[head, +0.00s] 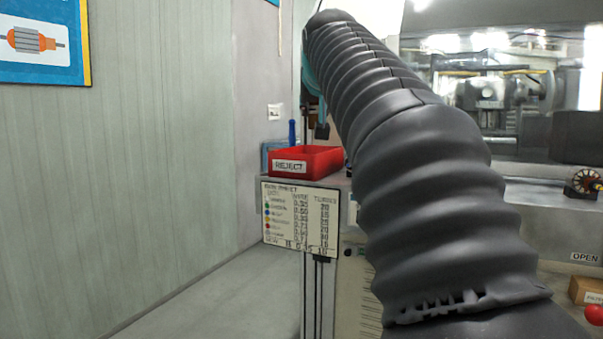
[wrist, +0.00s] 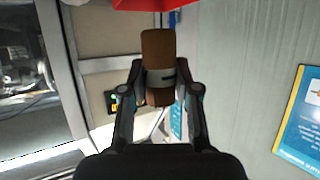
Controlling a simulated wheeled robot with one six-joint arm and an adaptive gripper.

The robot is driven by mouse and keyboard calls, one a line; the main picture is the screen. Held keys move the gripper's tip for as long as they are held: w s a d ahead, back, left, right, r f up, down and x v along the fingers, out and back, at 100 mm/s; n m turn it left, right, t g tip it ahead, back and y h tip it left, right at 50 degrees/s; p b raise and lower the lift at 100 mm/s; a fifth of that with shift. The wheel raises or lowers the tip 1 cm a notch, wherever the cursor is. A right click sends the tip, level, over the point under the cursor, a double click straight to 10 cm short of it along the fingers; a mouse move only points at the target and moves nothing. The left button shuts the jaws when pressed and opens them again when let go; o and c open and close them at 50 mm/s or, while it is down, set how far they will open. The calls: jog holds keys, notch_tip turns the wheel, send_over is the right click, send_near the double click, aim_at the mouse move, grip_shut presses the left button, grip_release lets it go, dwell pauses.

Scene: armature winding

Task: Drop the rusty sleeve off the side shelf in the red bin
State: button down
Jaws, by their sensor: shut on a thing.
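The rusty sleeve (wrist: 157,50) is a brown cylinder with a grey band across its lower middle. It is in the wrist view, between the fingers of my gripper (wrist: 160,90), which is shut on it. The red bin (head: 318,161), labelled REJECT, stands on a ledge left of my arm in the head view. A red edge of it (wrist: 135,4) shows at the top of the wrist view, just beyond the sleeve. In the head view my arm's dark ribbed cover hides most of the gripper and the sleeve.
A chart board (head: 300,217) hangs below the red bin. A blue container (head: 271,153) and a blue-handled tool (head: 292,132) are beside the bin. A wall (head: 150,150) runs along the left. A machine with a window (head: 500,90) stands at the right.

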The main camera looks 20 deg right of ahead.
jog(key=s+d+r+h, duration=0.1)
jog(key=s+d+r, duration=0.1)
send_over(303, 163)
jog(key=w+d, duration=0.2)
jog(key=w, duration=0.4)
notch_tip(303, 163, down, 7)
jog(key=shift+d+f+m+b, duration=0.1)
jog(key=shift+f+m+b, duration=0.5)
jog(key=shift+f, duration=1.3)
jog(key=shift+f, duration=0.1)
jog(key=shift+f+b, duration=0.35)
jog(key=shift+b, duration=0.2)
jog(key=shift+f, duration=0.2)
jog(key=c, duration=0.8)
grip_release()
jog(key=shift+c, duration=0.2)
jog(key=shift+g, duration=0.3)
